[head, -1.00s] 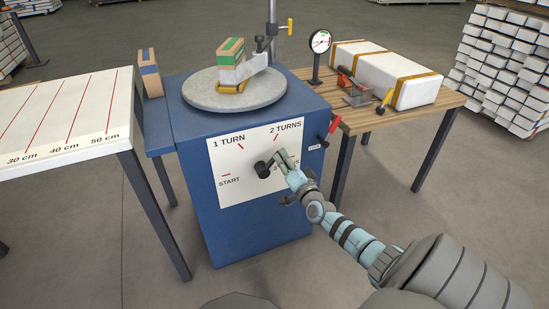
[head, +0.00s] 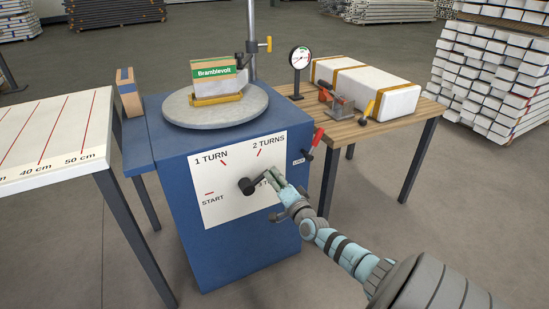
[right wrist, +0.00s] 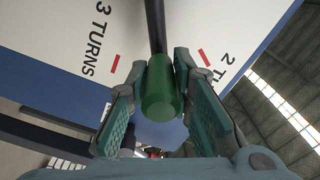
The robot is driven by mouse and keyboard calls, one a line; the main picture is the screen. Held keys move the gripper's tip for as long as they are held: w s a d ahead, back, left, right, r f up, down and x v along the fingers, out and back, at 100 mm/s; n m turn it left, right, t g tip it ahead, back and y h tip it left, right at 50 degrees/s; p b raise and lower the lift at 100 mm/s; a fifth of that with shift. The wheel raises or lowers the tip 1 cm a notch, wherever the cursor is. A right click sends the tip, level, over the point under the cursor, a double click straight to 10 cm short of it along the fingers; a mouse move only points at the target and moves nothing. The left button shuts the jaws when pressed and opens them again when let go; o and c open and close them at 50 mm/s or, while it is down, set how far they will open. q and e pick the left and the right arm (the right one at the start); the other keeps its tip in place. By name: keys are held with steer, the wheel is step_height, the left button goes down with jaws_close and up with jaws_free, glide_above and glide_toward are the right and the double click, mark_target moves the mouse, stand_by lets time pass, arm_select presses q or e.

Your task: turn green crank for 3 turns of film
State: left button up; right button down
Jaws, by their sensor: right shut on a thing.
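The crank's black hub (head: 248,186) sits on the white dial panel (head: 225,205) on the front of the blue machine. Its arm points right and slightly up, near the 3 TURNS label, which is partly covered. My right gripper (head: 272,178) is at the crank's outer end. In the right wrist view, the green crank handle (right wrist: 160,88) lies between the fingers of this gripper (right wrist: 158,95), which is shut on it. A box (head: 216,80) labelled Bramblevolt stands on a yellow base on the grey turntable (head: 180,112). My left gripper is out of view.
A post (head: 252,40) with a yellow-handled clamp stands behind the turntable. A wooden table (head: 355,131) with a gauge and a strapped white block is at right; a marked white table (head: 60,165) is at left.

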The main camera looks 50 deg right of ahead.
steer(key=shift+s+f, duration=0.1)
steer(key=shift+f, duration=0.25)
steer(key=c, duration=1.4)
jaws_free()
steer(key=shift+f, duration=0.1)
steer(key=shift+r, duration=0.25)
steer(key=v, duration=1.2)
